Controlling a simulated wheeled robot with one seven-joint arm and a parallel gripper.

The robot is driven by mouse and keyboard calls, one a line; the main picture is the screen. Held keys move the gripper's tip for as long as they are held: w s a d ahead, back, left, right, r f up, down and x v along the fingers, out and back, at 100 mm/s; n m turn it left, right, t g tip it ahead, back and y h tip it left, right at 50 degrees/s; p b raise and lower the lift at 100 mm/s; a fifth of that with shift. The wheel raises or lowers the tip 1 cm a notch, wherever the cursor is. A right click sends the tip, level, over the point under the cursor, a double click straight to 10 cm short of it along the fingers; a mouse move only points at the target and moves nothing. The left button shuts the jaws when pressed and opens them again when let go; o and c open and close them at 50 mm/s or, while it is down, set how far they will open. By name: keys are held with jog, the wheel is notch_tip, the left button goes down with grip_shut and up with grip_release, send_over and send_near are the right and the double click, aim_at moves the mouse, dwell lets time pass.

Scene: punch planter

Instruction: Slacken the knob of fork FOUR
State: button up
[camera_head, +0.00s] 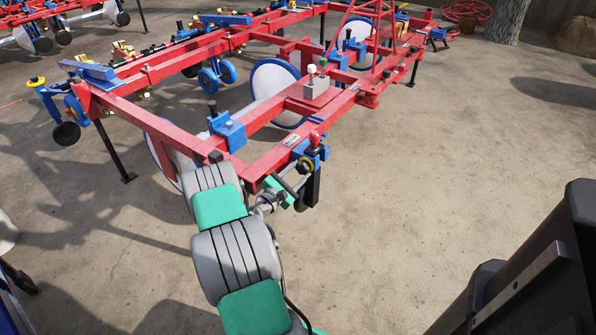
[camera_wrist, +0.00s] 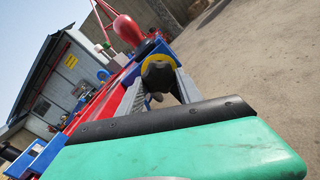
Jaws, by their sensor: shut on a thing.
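A black knob with a yellow ring (camera_wrist: 157,68) sits between the two grey fingers of my gripper (camera_wrist: 160,80) in the wrist view. The fingers are shut on it from both sides. In the head view the knob (camera_head: 305,165) is small, at the near right corner of the red frame, beside a blue bracket (camera_head: 318,153). My gripper (camera_head: 298,178) reaches it from the near side, partly hidden by my own wrist. A small white label (camera_head: 290,140) lies on the red beam nearby; its writing is too small to read.
A red handle (camera_wrist: 127,30) stands close above the knob; it also shows in the head view (camera_head: 314,138). The red frame (camera_head: 180,130) carries blue brackets and large pale discs (camera_head: 275,80) to the left and behind. Bare concrete (camera_head: 450,160) lies open to the right.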

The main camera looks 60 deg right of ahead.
jog(key=shift+n, duration=0.4)
jog(key=o, duration=1.4)
jog(key=shift+c, duration=0.2)
jog(key=w+a+b, duration=0.1)
jog(key=a+b, duration=0.1)
jog(key=a, duration=0.5)
jog(key=shift+a, duration=0.35)
jog(key=shift+w+f+b, duration=0.1)
jog(key=shift+b, duration=0.2)
